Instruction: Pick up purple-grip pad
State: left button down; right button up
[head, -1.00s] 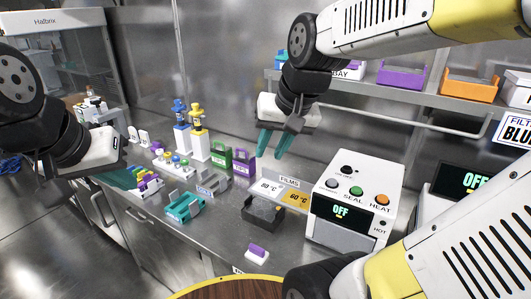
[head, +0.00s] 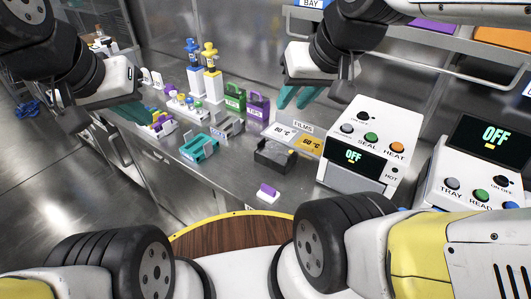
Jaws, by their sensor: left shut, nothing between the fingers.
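The purple-grip pad (head: 268,193), a small white block with a purple top, lies on the steel counter near its front edge, left of the white sealing machine. My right gripper (head: 297,97) hangs above the back of the counter, behind the pad and apart from it. Its two teal fingers are spread and nothing shows between them. My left gripper (head: 132,113) is at the left, by a rack of small coloured items, far from the pad. Its teal fingers are shut and empty, partly seen side-on.
A dark open tray (head: 275,158) stands behind the pad. The sealing machine (head: 360,150) reads OFF. Further left are a teal holder (head: 198,148), a grey holder (head: 228,127), and green (head: 234,97) and purple (head: 259,107) carriers. A round wooden top (head: 235,238) lies in front.

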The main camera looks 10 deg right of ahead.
aim_at(267, 194)
jog(key=z, duration=2.5)
jog(key=u, duration=1.9)
jog(key=k+l+z, duration=0.25)
jog(key=k+l, duration=0.2)
jog(key=k, duration=0.15)
